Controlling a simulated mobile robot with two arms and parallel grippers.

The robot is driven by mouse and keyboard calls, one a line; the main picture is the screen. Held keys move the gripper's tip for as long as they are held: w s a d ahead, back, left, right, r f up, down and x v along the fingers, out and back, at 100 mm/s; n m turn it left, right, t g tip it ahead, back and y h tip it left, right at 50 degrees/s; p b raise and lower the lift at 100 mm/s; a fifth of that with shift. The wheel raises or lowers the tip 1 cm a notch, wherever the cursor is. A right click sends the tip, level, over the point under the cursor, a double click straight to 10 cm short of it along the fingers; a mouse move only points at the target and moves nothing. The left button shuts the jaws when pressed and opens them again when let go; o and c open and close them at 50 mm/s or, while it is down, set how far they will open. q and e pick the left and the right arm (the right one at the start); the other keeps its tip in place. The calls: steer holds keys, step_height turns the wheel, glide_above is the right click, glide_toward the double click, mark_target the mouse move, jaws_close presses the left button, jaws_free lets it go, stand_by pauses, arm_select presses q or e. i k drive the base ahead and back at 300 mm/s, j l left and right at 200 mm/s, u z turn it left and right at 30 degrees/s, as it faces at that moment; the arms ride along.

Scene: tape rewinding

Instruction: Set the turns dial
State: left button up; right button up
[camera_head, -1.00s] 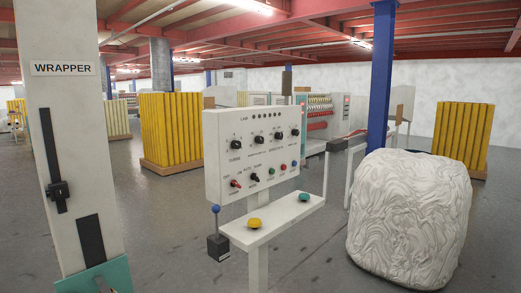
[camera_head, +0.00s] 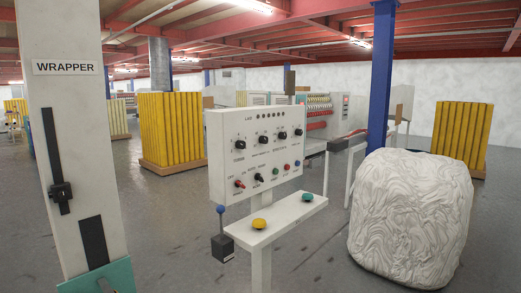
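The white control panel (camera_head: 222,160) stands upright in the middle of the head view. Its upper row holds several black dials. The leftmost dial (camera_head: 240,143) has a small label under it that seems to read TURNS, though the print is blurred. A lower row holds a red-tipped switch (camera_head: 240,184), a black switch (camera_head: 259,179) and coloured buttons. Neither of my grippers is in the view, and nothing touches the panel.
A shelf (camera_head: 284,224) below the panel carries a yellow and a green button. A blue-knobbed lever (camera_head: 221,210) stands at its left. The white WRAPPER column (camera_head: 85,150) is at left, a large wrapped white bale (camera_head: 410,215) at right. Floor between column and panel is clear.

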mark_target(240, 144)
steer(key=z, duration=4.55)
steer(key=u, duration=2.3)
steer(key=i+j+u, duration=0.2)
steer(key=u, duration=0.2)
steer(key=i+j+u, duration=0.15)
steer(key=u, duration=0.25)
steer(key=i+u, duration=0.25)
steer(key=u, duration=0.15)
steer(key=i+u, duration=0.25)
steer(key=u, duration=0.15)
